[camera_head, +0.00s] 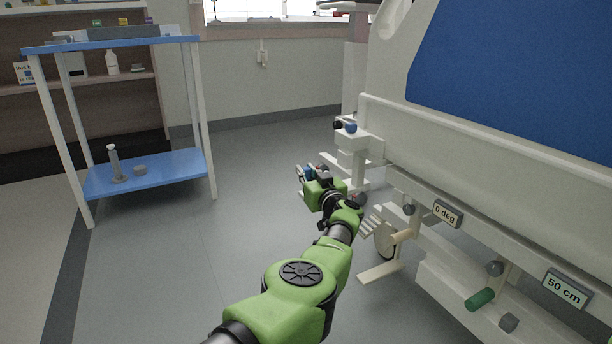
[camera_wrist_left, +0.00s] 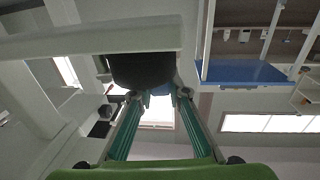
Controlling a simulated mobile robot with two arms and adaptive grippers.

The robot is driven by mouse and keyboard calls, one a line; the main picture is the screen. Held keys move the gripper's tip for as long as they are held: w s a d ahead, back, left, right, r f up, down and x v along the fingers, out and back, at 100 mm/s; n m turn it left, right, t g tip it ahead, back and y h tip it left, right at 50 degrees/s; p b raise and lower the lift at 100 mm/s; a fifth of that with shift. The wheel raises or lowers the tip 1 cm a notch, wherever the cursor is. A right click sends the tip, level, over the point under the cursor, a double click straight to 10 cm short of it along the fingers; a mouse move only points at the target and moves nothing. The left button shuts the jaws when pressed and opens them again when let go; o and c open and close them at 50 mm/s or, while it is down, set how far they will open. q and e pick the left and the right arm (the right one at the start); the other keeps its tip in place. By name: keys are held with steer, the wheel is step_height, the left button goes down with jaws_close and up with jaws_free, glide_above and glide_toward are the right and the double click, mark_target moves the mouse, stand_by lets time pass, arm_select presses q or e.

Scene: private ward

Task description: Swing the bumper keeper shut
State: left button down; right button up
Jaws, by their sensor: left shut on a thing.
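My right gripper is out of view.
The white bed side rail (camera_head: 480,150) with a blue panel fills the right. Below are a "0 deg" label (camera_head: 447,213), a "50 cm" label (camera_head: 566,289) and a green handle (camera_head: 480,299). A blue-shelved trolley (camera_head: 150,172) stands left. The floor between is clear.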

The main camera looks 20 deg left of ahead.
arm_select(q)
steer(key=shift+r, duration=0.2)
steer(key=c, duration=1.9)
jaws_free()
steer(key=shift+f, duration=0.1)
